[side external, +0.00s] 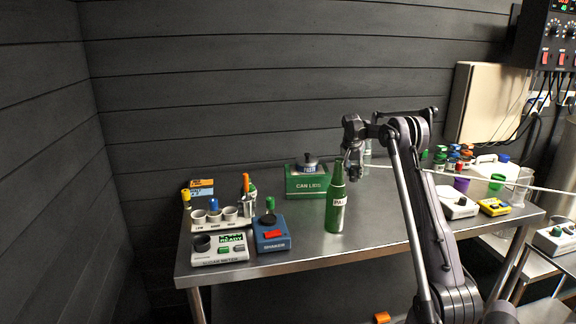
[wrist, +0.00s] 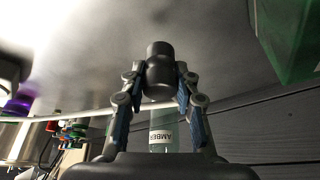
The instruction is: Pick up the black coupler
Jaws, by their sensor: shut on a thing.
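In the wrist view the black coupler (wrist: 160,62) is a short dark cylinder with a wider end, held between the two fingertips. My gripper (wrist: 160,75) is shut on it, with a blue-padded finger on each side. In the side external view my gripper (side external: 354,166) hangs over the steel table, close to the upper right of the green bottle (side external: 336,205) in the picture. The coupler is too small and dark to make out clearly there.
A green CAN LIDS box (side external: 305,184) stands at the back. A blue shaker (side external: 272,236), a white meter (side external: 219,249) and a cup rack stand at left. Colored caps, a purple cup (side external: 461,184) and small devices crowd the right. The steel table's (side external: 300,245) front middle is clear.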

